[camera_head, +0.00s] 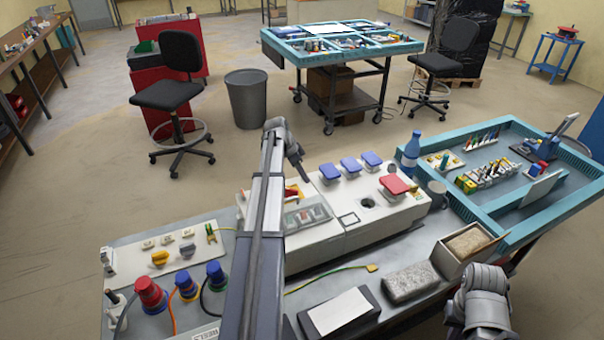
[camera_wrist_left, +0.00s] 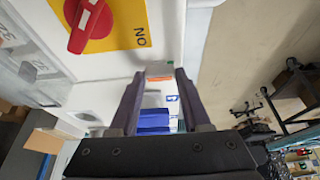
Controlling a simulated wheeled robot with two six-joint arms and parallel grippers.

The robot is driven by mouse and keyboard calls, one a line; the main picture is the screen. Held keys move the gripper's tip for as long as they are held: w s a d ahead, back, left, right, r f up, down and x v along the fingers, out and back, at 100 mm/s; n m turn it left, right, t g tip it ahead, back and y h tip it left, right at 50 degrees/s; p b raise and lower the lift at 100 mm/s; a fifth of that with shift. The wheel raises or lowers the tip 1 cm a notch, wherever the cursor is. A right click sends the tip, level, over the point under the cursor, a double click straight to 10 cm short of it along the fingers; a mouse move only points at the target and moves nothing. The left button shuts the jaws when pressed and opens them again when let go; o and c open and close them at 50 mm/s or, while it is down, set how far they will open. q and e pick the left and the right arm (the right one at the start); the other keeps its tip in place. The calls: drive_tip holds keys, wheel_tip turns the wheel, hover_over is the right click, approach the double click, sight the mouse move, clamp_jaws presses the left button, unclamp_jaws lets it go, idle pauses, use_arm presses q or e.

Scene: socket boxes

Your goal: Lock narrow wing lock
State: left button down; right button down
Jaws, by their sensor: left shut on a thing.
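My left arm reaches over the white socket box (camera_head: 350,215), with its left gripper (camera_head: 303,176) at the box's far side. In the left wrist view, the left gripper (camera_wrist_left: 159,75) is shut on a small pale grey piece with an orange edge, which I take to be the narrow wing lock (camera_wrist_left: 159,68). The fingers hide its sides, so I cannot tell its turn angle. A red rotary switch (camera_wrist_left: 90,22) on a yellow plate marked ON is next to the gripper. In the head view, grey links of my right arm show at the bottom right, but no right fingertips.
Blue socket covers (camera_head: 350,165) and a red cover (camera_head: 393,184) stand on the box. A panel with colored plugs (camera_head: 187,281) is at the left. A blue bottle (camera_head: 411,150), a mug (camera_head: 437,195) and a teal tray (camera_head: 530,215) are at the right.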

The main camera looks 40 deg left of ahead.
use_arm(q)
drive_tip(key=n+y, duration=0.1)
drive_tip(key=n, duration=0.3)
drive_tip(key=shift+s+d+t+y, duration=0.1)
drive_tip(key=shift+d+t+y, duration=0.1)
drive_tip(key=shift+t+y, duration=0.15)
drive_tip(key=n+y, duration=0.2)
drive_tip(key=n, duration=0.3)
drive_tip(key=shift+d, duration=0.1)
drive_tip(key=n, duration=0.2)
drive_tip(key=n+g+y, duration=0.1)
drive_tip(key=n, duration=0.1)
drive_tip(key=shift+n+y, duration=0.25)
drive_tip(key=shift+n, duration=0.05)
drive_tip(key=shift+w+d+n+g+y, duration=0.15)
drive_tip(key=shift+n+g, duration=0.3)
drive_tip(key=shift+n, duration=0.6)
drive_tip(key=shift+w+a+n+g+y, duration=0.1)
drive_tip(key=shift+n+g+y, duration=0.25)
drive_tip(key=shift+n, duration=0.7)
drive_tip(key=shift+c, duration=1.8)
unclamp_jaws()
